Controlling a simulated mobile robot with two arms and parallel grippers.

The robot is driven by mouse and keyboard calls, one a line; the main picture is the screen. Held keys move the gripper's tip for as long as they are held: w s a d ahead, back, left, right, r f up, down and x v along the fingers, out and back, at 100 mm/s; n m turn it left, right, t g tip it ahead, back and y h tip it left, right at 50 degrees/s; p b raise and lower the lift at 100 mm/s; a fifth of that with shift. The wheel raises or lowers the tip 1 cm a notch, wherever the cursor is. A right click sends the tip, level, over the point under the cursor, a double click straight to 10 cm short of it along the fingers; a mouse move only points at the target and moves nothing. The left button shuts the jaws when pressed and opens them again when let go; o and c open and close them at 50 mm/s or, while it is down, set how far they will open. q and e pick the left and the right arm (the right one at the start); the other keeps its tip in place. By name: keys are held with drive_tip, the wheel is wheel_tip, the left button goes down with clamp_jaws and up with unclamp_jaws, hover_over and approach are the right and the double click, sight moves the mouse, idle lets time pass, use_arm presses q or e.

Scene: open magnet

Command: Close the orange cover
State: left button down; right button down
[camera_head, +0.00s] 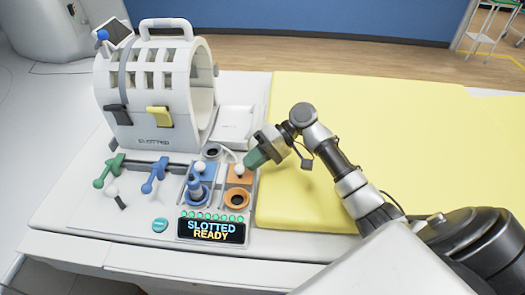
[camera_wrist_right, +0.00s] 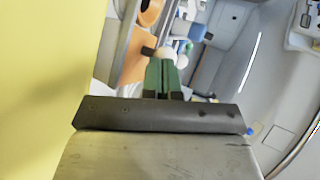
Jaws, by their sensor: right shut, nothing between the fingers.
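The orange cover (camera_head: 240,178) is a small flat piece with a white ball knob on the panel beside the slotted machine. An orange ring (camera_head: 237,199) sits just in front of it, with its opening uncovered. My right gripper (camera_head: 254,159) has green fingers, closed together and empty, just right of and behind the knob. In the right wrist view, the fingertips (camera_wrist_right: 162,62) are close to the white knob (camera_wrist_right: 165,52); I cannot tell whether they touch. The orange ring (camera_wrist_right: 148,12) shows beyond. My left gripper is not in view.
A blue cover and ring with a blue plug (camera_head: 196,188) stand just left. A display reading "SLOTTED READY" (camera_head: 212,230) is in front. Green (camera_head: 108,170) and blue (camera_head: 155,174) levers stand further left. The yellow mat (camera_head: 380,120) at right is clear except for my arm.

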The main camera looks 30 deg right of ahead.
idle(0.3)
drive_tip(key=shift+s+a+r+p, duration=0.1)
drive_tip(key=shift+s+a+p, duration=0.1)
drive_tip(key=shift+p, duration=0.15)
drive_tip(key=s+a+p, duration=0.1)
drive_tip(key=s, duration=0.1)
drive_tip(key=s+a+p, duration=0.1)
drive_tip(key=p, duration=0.1)
drive_tip(key=s+a+p, duration=0.1)
drive_tip(key=s+a, duration=0.1)
drive_tip(key=shift+s+a+p, duration=0.1)
drive_tip(key=shift+s+p, duration=0.25)
drive_tip(key=shift+s+a, duration=0.1)
drive_tip(key=shift+f, duration=0.2)
